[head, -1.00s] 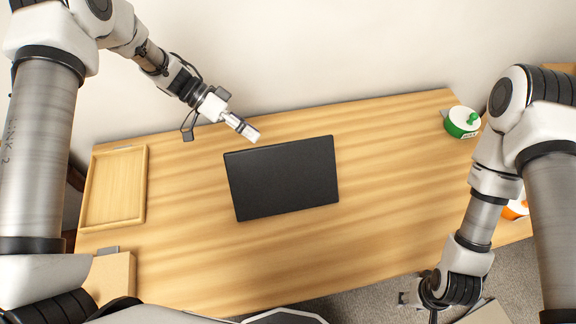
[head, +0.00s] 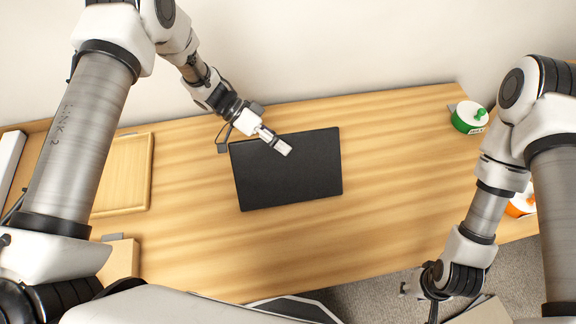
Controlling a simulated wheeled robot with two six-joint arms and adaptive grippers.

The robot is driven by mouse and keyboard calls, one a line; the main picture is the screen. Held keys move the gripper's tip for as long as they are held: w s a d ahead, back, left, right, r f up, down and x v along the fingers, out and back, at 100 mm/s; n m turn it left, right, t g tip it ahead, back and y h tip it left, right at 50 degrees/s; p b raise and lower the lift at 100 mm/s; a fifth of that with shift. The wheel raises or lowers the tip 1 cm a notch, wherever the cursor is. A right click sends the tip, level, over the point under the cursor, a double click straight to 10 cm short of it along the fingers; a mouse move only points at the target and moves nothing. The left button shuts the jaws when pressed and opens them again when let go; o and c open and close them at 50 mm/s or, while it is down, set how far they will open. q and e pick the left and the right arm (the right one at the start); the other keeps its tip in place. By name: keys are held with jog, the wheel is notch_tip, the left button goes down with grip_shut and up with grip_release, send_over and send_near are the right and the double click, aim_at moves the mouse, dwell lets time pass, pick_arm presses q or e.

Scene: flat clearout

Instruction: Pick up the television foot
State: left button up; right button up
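I cannot make out a television foot in the head view. A flat black panel (head: 290,180), perhaps the television, lies on the wooden table. My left gripper (head: 283,147) is over the panel's far edge, with its tips pointing down and to the right. Its fingers look close together, seen edge-on. I cannot tell whether it is open or holds anything. My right gripper (head: 432,305) hangs low past the table's front edge, over the floor, partly hidden by its own wrist. Its fingers are not clear.
A shallow wooden tray (head: 148,172) is at the table's left, partly behind my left arm. A cardboard box (head: 122,260) is at the front left. A green and white container (head: 468,118) and an orange one (head: 520,206) are at the right. The table (head: 400,170) right of the panel is clear.

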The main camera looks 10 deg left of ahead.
pick_arm(q)
grip_shut()
jog(key=shift+r, duration=0.1)
jog(key=shift+w+r, duration=0.1)
